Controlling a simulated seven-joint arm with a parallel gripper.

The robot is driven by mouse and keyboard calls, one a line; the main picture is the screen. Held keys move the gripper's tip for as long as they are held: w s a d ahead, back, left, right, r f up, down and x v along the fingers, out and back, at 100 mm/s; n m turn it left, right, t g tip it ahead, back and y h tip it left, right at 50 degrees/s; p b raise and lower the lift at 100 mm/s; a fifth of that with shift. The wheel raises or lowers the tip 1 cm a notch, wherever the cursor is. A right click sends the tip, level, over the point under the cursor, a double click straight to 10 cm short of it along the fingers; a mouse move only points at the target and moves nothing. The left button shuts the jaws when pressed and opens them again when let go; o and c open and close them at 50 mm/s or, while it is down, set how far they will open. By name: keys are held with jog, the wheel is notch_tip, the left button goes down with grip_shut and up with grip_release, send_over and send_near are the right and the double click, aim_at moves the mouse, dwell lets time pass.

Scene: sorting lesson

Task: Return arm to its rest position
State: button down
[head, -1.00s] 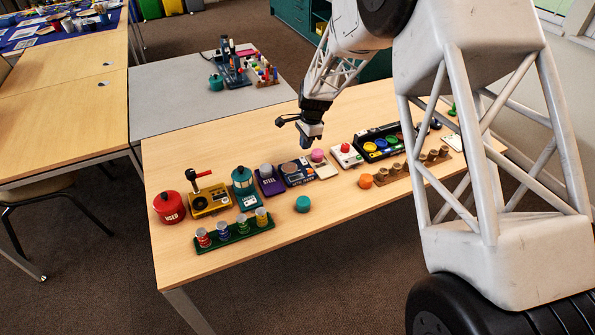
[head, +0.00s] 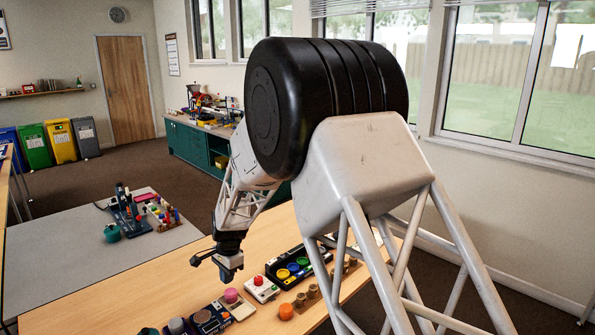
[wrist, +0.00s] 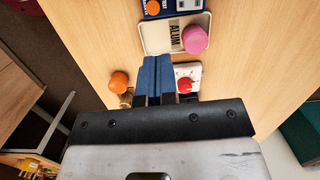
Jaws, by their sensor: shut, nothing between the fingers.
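My gripper (head: 230,273) hangs above the wooden table (head: 150,290), pointing down. In the wrist view its two blue fingers (wrist: 157,80) are together with nothing between them. Below and around it are a pink knob (head: 231,296) on a pale plate, which the wrist view shows lettered "ALUM" (wrist: 172,38), and a white box with a red button (head: 262,288). An orange round piece (head: 286,311) lies nearer. The gripper appears apart from all of them. My own arm hides part of the table's right side.
A grey table (head: 60,264) with a blue device (head: 128,212) stands behind left. Windows and wall are at the right.

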jog(key=s+d+r+n+t, duration=0.1)
jog(key=s+d+r, duration=0.4)
jog(key=d+r, duration=0.25)
jog(key=s+d+r+n, duration=0.2)
jog(key=s+d+r, duration=0.35)
jog(key=d, duration=0.35)
jog(key=s+d+r+n+t, duration=0.1)
jog(key=s+d+r, duration=0.4)
jog(key=d+r, duration=0.35)
jog(key=s+d+n, duration=0.1)
jog(key=s+d, duration=0.4)
jog(key=s, duration=0.4)
jog(key=s+d+r+n+t+h, duration=0.1)
jog(key=s+d, duration=0.4)
jog(key=s, duration=0.4)
jog(key=s+d+r+n, duration=0.1)
jog(key=s+d+n, duration=0.1)
jog(key=s+d, duration=0.4)
jog(key=shift+s+t, duration=0.3)
jog(key=shift+s, duration=1.1)
